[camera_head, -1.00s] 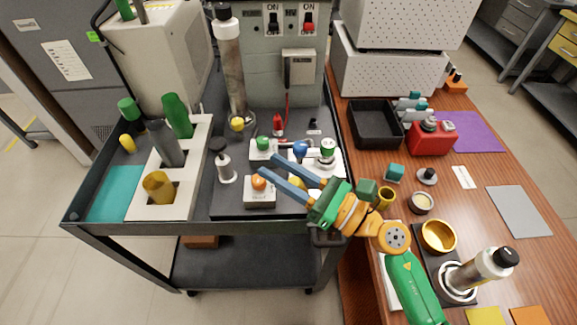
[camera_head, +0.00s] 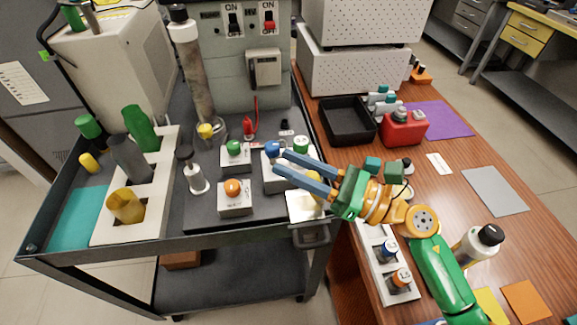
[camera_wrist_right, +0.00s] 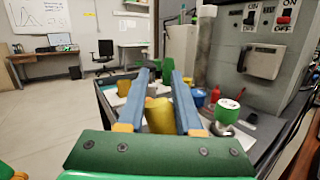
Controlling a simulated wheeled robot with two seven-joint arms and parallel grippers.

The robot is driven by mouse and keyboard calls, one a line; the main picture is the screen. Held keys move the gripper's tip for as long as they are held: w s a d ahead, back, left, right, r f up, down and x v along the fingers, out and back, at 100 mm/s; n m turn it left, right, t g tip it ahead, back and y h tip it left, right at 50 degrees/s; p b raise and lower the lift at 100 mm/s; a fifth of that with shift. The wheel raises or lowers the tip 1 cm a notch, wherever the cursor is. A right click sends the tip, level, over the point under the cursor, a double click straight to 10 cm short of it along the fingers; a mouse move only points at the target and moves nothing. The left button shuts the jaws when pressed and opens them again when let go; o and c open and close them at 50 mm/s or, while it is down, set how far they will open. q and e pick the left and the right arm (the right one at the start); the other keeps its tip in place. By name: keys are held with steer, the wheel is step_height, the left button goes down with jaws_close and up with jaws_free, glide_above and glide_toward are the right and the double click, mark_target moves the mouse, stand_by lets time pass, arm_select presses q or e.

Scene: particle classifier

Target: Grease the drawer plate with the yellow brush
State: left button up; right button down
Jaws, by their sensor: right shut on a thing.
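My right gripper (camera_head: 279,163) reaches left over the right end of the dark cart, fingers level. Its fingers are shut on the yellow brush (camera_wrist_right: 160,116), a yellow cylinder between them in the wrist view. In the head view only part of the brush (camera_head: 315,184) shows, under the fingers. A pale square plate (camera_head: 304,208), apparently the drawer plate, lies below at the cart's front edge, above a dark handle (camera_head: 311,236). The brush stands over this plate in the picture; I cannot tell whether it touches. My left gripper is out of view.
An orange-button box (camera_head: 235,203) and a green-button box (camera_head: 235,157) stand left of the gripper. A blue knob (camera_head: 272,149) is close to the fingertips. A white bottle rack (camera_head: 402,296) sits on the wooden table, near my right arm.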

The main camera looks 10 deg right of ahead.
steer(key=shift+r, duration=0.1)
step_height(320, 180, up, 6)
steer(key=p, duration=0.5)
step_height(320, 180, up, 3)
steer(key=p, duration=0.2)
steer(key=shift+p, duration=0.3)
stand_by(0.5)
